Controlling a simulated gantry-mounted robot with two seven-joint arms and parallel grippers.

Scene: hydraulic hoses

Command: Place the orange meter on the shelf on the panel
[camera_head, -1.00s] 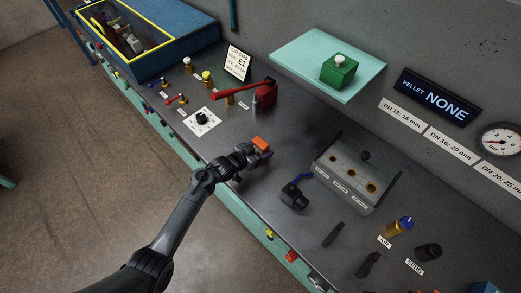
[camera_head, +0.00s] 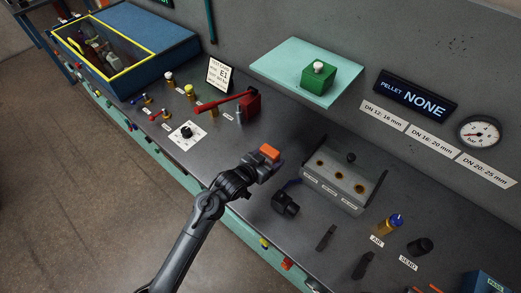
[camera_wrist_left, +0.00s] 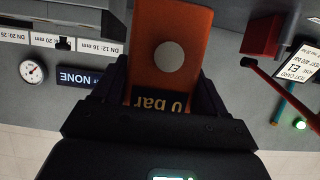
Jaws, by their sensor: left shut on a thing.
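My left gripper (camera_head: 265,163) is shut on the orange meter (camera_head: 269,152) and holds it above the dark bench top. In the left wrist view the orange meter (camera_wrist_left: 172,45) fills the space between the jaws. It shows a round light disc and a dark display with upside-down "0 bar" lettering, partly hidden by the gripper. The pale green shelf (camera_head: 279,71) on the wall panel lies further back and to the right of the gripper. A green block (camera_head: 318,78) with a white knob stands on the shelf's right part. My right gripper is not in view.
A red lever (camera_head: 222,102) with its red block stands behind the gripper. A grey block with several holes (camera_head: 325,187) and a black fitting (camera_head: 285,204) are to the right. A blue bin (camera_head: 172,55) is at the back left. The shelf's left part is clear.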

